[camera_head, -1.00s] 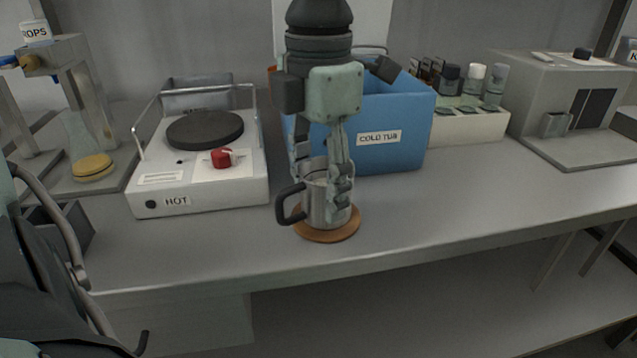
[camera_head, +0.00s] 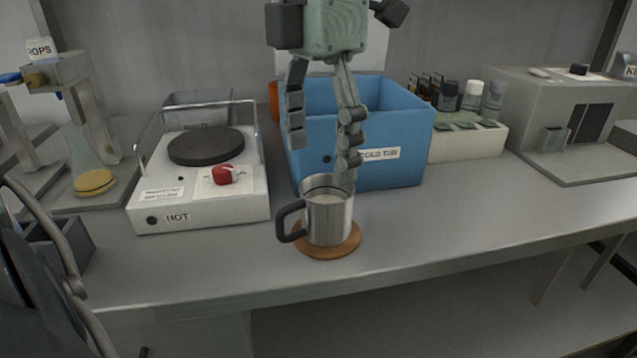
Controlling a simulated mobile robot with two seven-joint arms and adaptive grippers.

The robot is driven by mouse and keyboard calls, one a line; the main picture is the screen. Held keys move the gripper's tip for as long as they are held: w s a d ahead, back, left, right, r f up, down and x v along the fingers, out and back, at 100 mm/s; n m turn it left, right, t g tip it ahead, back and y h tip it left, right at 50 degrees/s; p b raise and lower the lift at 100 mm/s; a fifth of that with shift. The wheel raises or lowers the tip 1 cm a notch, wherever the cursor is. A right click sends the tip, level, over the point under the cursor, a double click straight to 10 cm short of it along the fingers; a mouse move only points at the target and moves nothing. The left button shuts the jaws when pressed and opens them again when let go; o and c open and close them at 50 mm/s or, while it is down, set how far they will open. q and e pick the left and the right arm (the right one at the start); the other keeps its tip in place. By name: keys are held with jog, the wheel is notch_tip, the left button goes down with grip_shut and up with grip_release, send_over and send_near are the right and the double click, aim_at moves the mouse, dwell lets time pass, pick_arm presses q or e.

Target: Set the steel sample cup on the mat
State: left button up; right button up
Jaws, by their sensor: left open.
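The steel sample cup (camera_head: 329,221) stands upright on the round brown mat (camera_head: 350,247), with its black handle pointing left. Part of the mat's left side is hidden by the cup and handle. My left gripper (camera_head: 322,158) is open and empty just above and behind the cup, fingers pointing down. Its right fingertip appears close to the cup's back rim; I cannot tell whether they touch. My right gripper is not in view.
The white hot plate (camera_head: 205,205) with a red knob stands left of the cup. The blue cold tub (camera_head: 395,172) stands behind it. A white rack of bottles (camera_head: 470,140) and a grey machine (camera_head: 545,110) are at right. The bench (camera_head: 470,205) is clear to the cup's right.

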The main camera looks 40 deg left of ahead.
pick_arm(q)
jog(key=shift+r, duration=2.3)
